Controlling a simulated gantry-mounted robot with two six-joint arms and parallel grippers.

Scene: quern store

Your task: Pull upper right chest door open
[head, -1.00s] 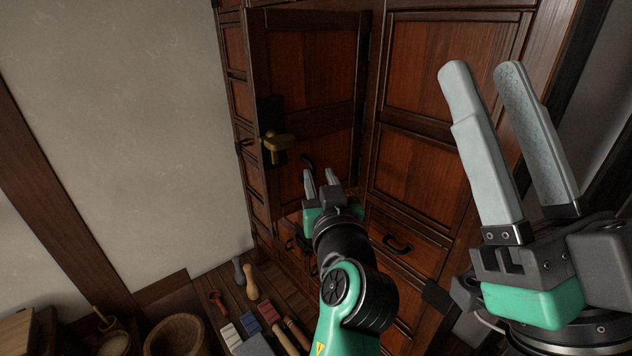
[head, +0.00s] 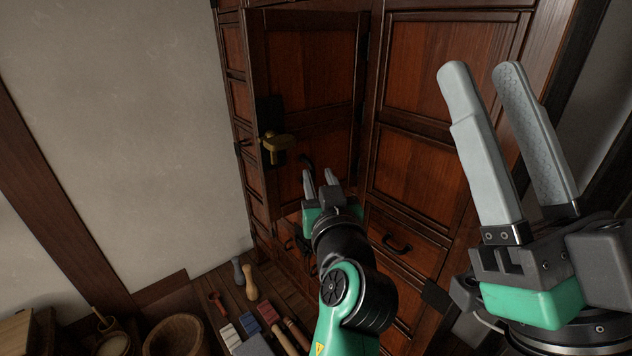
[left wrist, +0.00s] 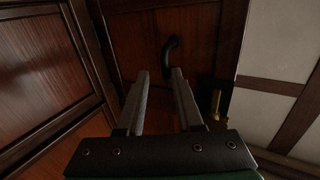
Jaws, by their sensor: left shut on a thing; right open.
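The upper chest door (head: 315,60) is a dark-framed, red-brown panelled door that stands out at an angle from the chest front. A brass latch (head: 275,143) on a black plate sits near its left edge, and shows dimly in the left wrist view (left wrist: 215,105). A black curved handle (left wrist: 170,52) is on the door's lower part. My left gripper (head: 321,178) is shut on this handle, its fingertips at the handle's lower end; the exact contact is dark. My right gripper (head: 482,75) is open and empty, raised at the right, close to the camera.
A chest panel (head: 415,175) and a drawer with a black pull (head: 397,245) are right of my left gripper. Hand tools and blocks lie on the floor (head: 262,310) below left, near a wooden bucket (head: 178,335). A bare wall (head: 130,130) stands at left.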

